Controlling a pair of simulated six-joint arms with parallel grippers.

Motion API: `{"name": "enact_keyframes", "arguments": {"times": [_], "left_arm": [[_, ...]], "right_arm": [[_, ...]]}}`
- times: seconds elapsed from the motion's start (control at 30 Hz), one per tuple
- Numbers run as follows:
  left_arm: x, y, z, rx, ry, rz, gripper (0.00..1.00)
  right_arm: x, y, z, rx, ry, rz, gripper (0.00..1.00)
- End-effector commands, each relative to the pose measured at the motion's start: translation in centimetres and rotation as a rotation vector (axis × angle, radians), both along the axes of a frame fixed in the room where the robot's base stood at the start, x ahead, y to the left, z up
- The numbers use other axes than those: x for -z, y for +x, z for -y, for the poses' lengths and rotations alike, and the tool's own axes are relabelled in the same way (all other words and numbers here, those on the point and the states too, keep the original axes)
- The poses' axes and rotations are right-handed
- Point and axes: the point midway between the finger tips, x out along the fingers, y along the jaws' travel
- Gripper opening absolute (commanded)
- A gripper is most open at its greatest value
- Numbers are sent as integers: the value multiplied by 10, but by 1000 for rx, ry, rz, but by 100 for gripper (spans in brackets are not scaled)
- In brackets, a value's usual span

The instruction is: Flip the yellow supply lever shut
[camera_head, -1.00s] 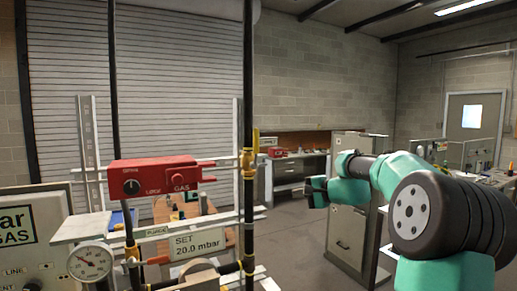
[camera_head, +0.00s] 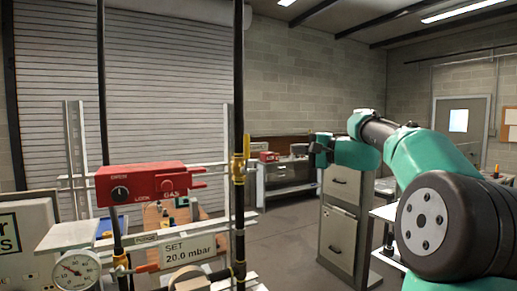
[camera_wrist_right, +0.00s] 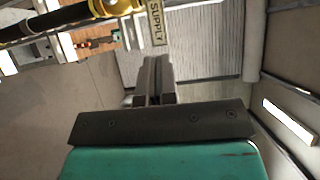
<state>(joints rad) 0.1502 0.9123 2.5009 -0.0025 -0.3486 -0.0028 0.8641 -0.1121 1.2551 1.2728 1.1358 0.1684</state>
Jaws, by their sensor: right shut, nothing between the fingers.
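The yellow supply lever (camera_head: 246,146) stands upright, in line with the black vertical pipe, on a brass-coloured valve (camera_head: 238,170) in the head view. In the right wrist view a yellow fitting (camera_wrist_right: 112,7) on the black pipe shows at the top edge, beside a SUPPLY tag (camera_wrist_right: 155,22). My right gripper (camera_head: 316,150) is to the right of the lever, at about its height and apart from it. Its fingers (camera_wrist_right: 154,78) are shut with nothing between them. My left gripper is out of view.
A red GAS box (camera_head: 145,184) is left of the pipe, above a pressure gauge (camera_head: 76,270) and a "SET 20.0 mbar" sign (camera_head: 188,251). A grey cabinet (camera_head: 341,215) stands behind my right arm. Open air lies between gripper and pipe.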

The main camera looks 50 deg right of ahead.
Motion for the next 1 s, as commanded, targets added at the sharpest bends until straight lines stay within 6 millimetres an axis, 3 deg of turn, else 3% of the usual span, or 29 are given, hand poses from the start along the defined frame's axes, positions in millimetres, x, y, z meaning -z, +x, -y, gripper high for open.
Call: {"name": "enact_keyframes", "arguments": {"times": [0.67, 1.0], "left_arm": [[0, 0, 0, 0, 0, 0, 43], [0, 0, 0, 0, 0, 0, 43]], "right_arm": [[0, 91, -19, -3, 1, 0, 0], [0, 109, -48, 0, 0, 0, 0]]}}
